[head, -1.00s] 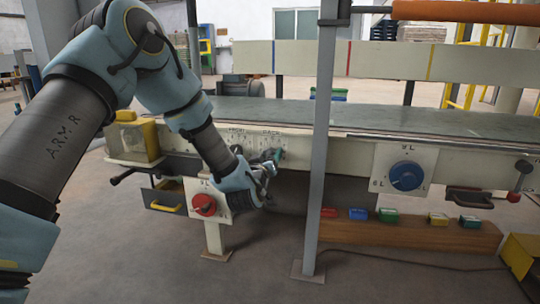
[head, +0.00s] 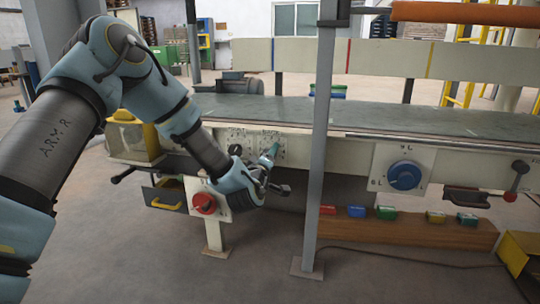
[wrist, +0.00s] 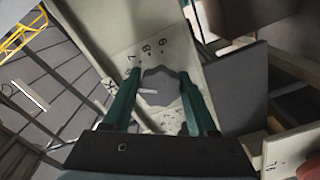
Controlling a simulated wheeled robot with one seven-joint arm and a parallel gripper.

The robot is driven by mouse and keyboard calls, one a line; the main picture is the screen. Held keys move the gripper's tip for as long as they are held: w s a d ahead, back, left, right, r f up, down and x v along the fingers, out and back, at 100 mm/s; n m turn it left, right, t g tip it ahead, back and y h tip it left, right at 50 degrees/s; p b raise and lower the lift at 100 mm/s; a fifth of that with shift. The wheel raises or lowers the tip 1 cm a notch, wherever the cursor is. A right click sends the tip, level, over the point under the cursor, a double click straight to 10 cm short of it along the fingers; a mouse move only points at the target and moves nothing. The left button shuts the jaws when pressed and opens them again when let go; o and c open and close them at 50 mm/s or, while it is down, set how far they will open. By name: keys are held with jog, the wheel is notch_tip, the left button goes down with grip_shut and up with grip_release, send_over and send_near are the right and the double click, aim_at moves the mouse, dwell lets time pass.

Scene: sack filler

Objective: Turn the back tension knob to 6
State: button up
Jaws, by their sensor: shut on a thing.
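The back tension knob shows as a grey lobed knob (wrist: 165,84) on a pale dial plate (wrist: 125,42) in the wrist view. The digits 7, 8 and 9 read beside it. A white mark on the knob points left, toward one finger. The digit there is hidden, so I cannot tell the exact setting. My gripper (wrist: 162,98) has its teal fingers on either side of the knob, shut on it. In the head view my gripper (head: 272,152) is at the right part of the small dial panel (head: 238,136) and hides the knob.
A grey post (head: 318,150) stands just right of my gripper. A red knob (head: 204,203) sits below left, and a large blue dial (head: 405,175) is at the right. A yellow-handled drawer (head: 164,199) juts out at the left. The conveyor bed (head: 400,117) runs above.

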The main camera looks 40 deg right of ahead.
dwell(0.4)
jog(key=o, duration=1.4)
jog(key=shift+c, duration=0.2)
jog(key=p+v, duration=0.3)
jog(key=v, duration=0.7)
jog(key=shift+s+a+p, duration=0.2)
jog(key=shift+a+p, duration=0.1)
jog(key=shift+a, duration=0.05)
jog(key=shift+f, duration=0.1)
